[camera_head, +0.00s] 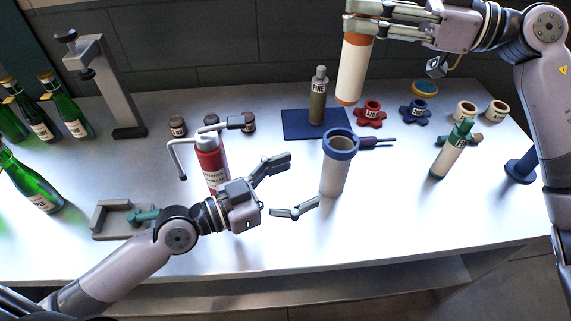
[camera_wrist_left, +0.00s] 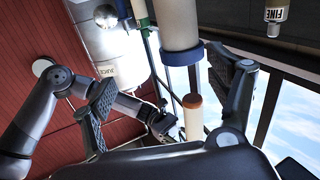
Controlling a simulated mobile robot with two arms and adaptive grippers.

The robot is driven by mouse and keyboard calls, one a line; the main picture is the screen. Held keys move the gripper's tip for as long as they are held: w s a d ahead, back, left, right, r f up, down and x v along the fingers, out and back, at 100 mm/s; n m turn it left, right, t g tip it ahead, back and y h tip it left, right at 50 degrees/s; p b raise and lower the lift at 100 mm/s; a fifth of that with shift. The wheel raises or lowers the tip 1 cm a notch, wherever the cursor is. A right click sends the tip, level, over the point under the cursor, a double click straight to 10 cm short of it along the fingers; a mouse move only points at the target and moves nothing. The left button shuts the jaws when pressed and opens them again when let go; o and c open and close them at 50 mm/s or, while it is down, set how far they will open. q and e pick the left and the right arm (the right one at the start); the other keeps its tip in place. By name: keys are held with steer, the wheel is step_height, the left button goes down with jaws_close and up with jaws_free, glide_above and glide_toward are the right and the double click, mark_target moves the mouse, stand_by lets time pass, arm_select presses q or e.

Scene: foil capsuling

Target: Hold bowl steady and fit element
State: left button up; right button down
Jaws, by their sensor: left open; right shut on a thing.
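The bowl (camera_head: 334,172) is a pale upright cylinder with a blue rim, standing on the steel table at mid-right. It also shows in the left wrist view (camera_wrist_left: 179,22), with its blue rim ahead of the fingers. My left gripper (camera_head: 303,182) is open and faces the bowl from the left, its fingers apart and no grip closed on the bowl. The element (camera_head: 354,72) is a cream cylinder with orange ends, held upright above and behind the bowl by my right gripper (camera_head: 362,24). The element also shows in the left wrist view (camera_wrist_left: 193,120). The bowl's inside is hard to see.
A red bottle (camera_head: 212,160) with a bent spout stands left of my left gripper. Behind the bowl are a blue mat (camera_head: 293,124) with a FINE bottle (camera_head: 318,100), and red (camera_head: 370,114) and blue (camera_head: 415,111) knobs. A green-topped cylinder (camera_head: 448,157) stands right. Green bottles (camera_head: 66,110) stand left.

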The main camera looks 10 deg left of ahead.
mark_target(327, 150)
steer(key=shift+s+d+r, duration=0.1)
steer(key=shift+s, duration=0.05)
arm_select(q)
steer(key=shift+t, duration=0.4)
steer(key=w+d, duration=0.2)
steer(key=w, duration=0.1)
steer(key=w+d+r, duration=0.1)
steer(key=w+d, duration=0.1)
steer(key=w, duration=0.1)
steer(key=w+d, duration=0.3)
steer(key=w, duration=0.1)
steer(key=shift+r, duration=0.4)
steer(key=c, duration=1.5)
steer(key=o, duration=1.5)
